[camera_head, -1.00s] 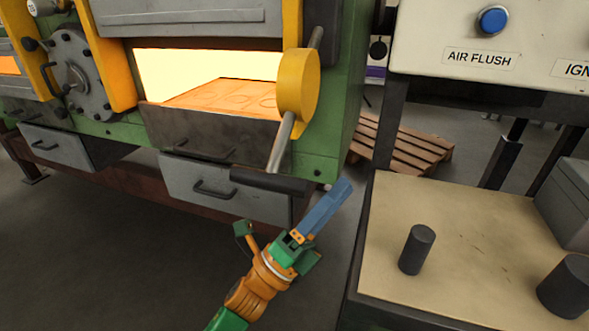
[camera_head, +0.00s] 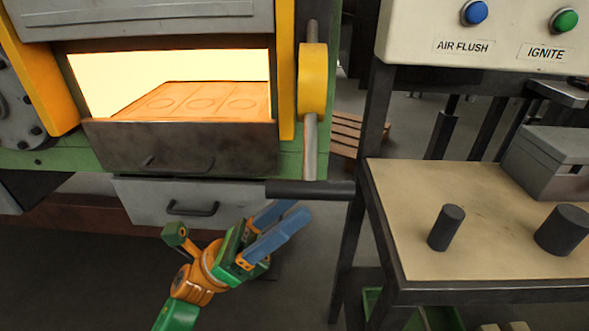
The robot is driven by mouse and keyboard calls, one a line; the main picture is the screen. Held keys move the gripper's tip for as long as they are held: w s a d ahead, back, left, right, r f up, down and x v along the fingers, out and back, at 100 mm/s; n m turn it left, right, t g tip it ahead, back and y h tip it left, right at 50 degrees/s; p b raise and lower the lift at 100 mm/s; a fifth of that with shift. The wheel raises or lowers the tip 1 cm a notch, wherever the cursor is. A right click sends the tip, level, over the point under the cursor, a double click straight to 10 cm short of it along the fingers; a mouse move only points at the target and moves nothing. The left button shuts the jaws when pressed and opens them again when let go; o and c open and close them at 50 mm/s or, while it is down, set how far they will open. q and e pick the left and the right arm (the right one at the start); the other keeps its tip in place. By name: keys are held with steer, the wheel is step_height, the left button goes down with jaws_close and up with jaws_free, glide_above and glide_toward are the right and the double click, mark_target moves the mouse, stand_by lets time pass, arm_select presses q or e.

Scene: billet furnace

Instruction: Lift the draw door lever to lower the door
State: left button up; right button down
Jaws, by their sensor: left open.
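The draw door lever (camera_head: 310,145) hangs from a yellow round hub (camera_head: 313,80) at the right of the furnace front. Its grey rod runs down to a dark horizontal handle (camera_head: 312,188) at the bottom. The draw door opening glows, with the dark door plate (camera_head: 185,146) below it. My left gripper (camera_head: 282,222) is below and slightly left of the handle, its blue fingers apart and empty, pointing up and right. A small gap seems to lie between fingers and handle; contact is hard to tell. My right gripper is not in view.
A grey drawer (camera_head: 185,208) with a black pull is left of my gripper. At right, a tan-topped table (camera_head: 415,230) holds two dark cylinders and a grey box. A control panel (camera_head: 470,30) with blue and green buttons stands above it. A wooden pallet (camera_head: 348,135) lies behind.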

mark_target(331, 182)
arm_select(q)
steer(key=p+x, duration=0.2)
steer(key=x, duration=0.4)
steer(key=shift+s+d+r+p, duration=0.1)
steer(key=shift+d+r+p, duration=0.1)
steer(key=shift+d+p, duration=0.15)
steer(key=shift+d+r, duration=0.25)
steer(key=shift+d, duration=0.05)
steer(key=shift+f, duration=0.1)
jaws_close()
stand_by(0.6)
